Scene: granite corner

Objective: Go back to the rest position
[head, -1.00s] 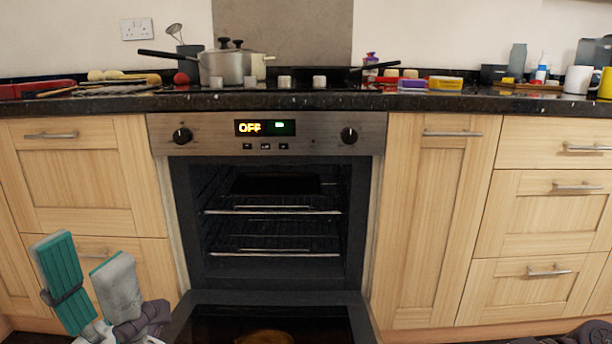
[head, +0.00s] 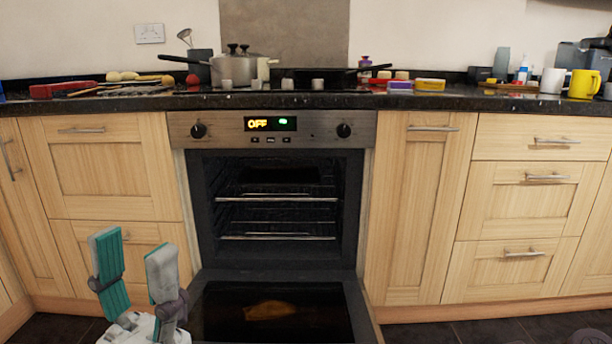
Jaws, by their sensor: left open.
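My left gripper (head: 136,275) is at the lower left of the head view. Its two teal-and-grey fingers point up and stand apart, with nothing between them. It is in front of the lower left cabinet, just left of the open oven door (head: 220,318). My right gripper cannot be made out; only a dark rounded shape shows at the bottom right edge.
The oven (head: 274,215) is open, its door folded down, with a brownish patch (head: 270,310) on it. Its display reads OFF. A pot (head: 238,70), a white mug (head: 552,80) and a yellow mug (head: 583,84) stand on the dark counter. Floor shows at the lower right.

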